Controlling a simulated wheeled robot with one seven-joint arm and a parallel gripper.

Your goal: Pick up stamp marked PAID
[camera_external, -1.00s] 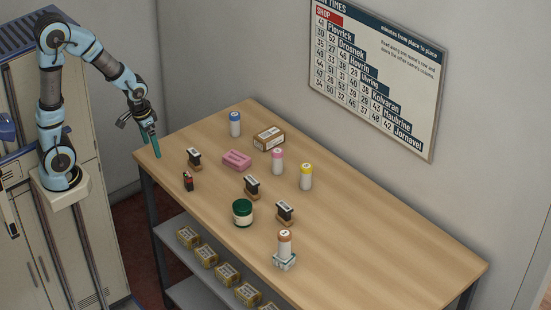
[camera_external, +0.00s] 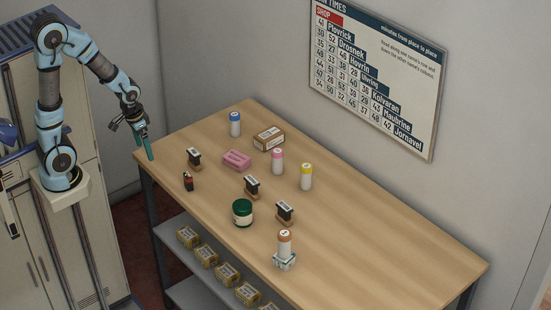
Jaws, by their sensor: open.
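Three dark stamps with wooden bases stand on the wooden counter: one near the left end (camera_external: 194,158), one in the middle (camera_external: 252,187) and one further right (camera_external: 285,212). Each has a small pale label on top, too small to read, so I cannot tell which is marked PAID. My gripper (camera_external: 145,147) is open and empty, with teal fingers pointing down at the counter's left corner. It is left of the nearest stamp and apart from it.
Around the stamps on the counter (camera_external: 380,245) stand a blue-capped bottle (camera_external: 235,125), brown box (camera_external: 269,139), pink block (camera_external: 237,160), pink-capped bottle (camera_external: 277,162), yellow-capped bottle (camera_external: 306,177), small dark red bottle (camera_external: 188,181), green jar (camera_external: 242,213) and brown-capped bottle (camera_external: 285,243). The right end is clear.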

